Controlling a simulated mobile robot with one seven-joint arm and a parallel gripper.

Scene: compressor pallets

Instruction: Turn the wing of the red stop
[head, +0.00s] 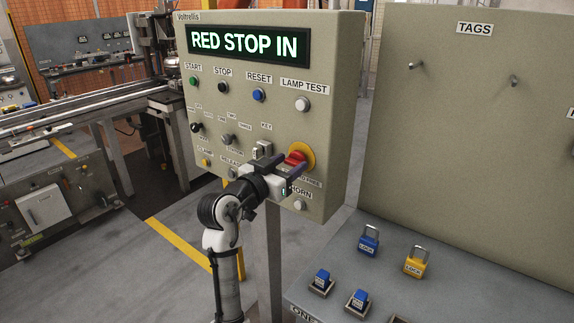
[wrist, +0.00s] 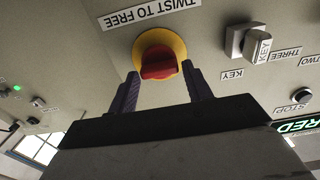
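The red stop (head: 297,157) is a red knob with a raised wing on a round yellow collar, low on the right of the control panel (head: 338,110). In the wrist view the red wing (wrist: 158,66) shows just ahead of my gripper (wrist: 160,75), lying roughly across the picture. My gripper's two dark fingers are apart, one on each side of the wing, with gaps visible. In the head view my gripper (head: 283,163) is at the panel and partly covers the stop and its label. The display (head: 250,46) reads "RED STOP IN".
The grey KEY switch (wrist: 257,42) is close to the stop and my gripper. Other buttons and selectors fill the panel. A tags board (head: 470,110) stands right, above a grey bench with blue (head: 369,240) and yellow (head: 416,261) padlocks.

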